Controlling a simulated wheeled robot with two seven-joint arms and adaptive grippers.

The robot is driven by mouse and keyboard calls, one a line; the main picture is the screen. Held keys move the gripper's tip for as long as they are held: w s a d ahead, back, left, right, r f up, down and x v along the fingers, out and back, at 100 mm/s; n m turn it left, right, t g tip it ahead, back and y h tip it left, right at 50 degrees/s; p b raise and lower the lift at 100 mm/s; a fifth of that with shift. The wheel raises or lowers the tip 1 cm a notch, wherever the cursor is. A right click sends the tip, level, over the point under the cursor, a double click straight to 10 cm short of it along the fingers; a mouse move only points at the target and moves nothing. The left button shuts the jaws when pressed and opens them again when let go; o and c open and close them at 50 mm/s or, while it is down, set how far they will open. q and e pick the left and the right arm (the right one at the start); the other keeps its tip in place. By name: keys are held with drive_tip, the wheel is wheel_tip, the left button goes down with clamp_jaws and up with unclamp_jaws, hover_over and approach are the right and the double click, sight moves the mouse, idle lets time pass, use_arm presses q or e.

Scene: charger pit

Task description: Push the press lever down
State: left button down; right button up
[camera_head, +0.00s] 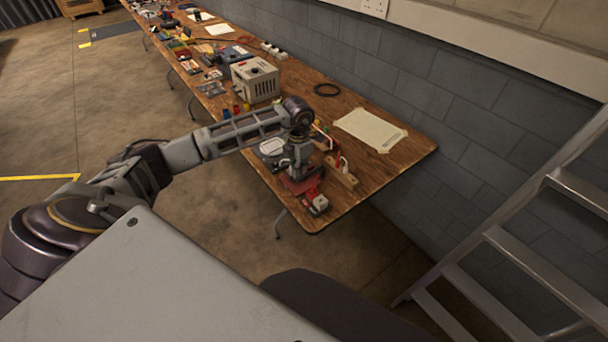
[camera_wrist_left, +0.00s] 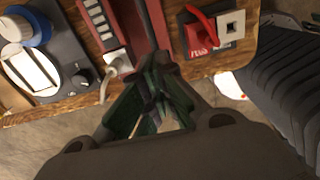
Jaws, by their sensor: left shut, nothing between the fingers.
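A small red block with a curved red lever (camera_wrist_left: 203,22) and a pale square part with a dark opening stands near the table's corner in the left wrist view. The same red and white device (camera_head: 316,203) sits at the near table edge in the head view. I take this lever for the press lever; how far it is down I cannot tell. My left gripper (camera_wrist_left: 157,82) is shut and empty, its fingertips left of the device and apart from it in the picture. In the head view the left gripper (camera_head: 297,175) points down over the table end. My right gripper is not in view.
A long wooden table (camera_head: 397,168) runs along a grey block wall. A paper sheet (camera_head: 370,129), a dark ring (camera_head: 327,89) and a beige box (camera_head: 254,80) lie on it. In the left wrist view a white plug (camera_wrist_left: 117,62) with a cable is close. A metal ladder (camera_head: 524,262) stands right.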

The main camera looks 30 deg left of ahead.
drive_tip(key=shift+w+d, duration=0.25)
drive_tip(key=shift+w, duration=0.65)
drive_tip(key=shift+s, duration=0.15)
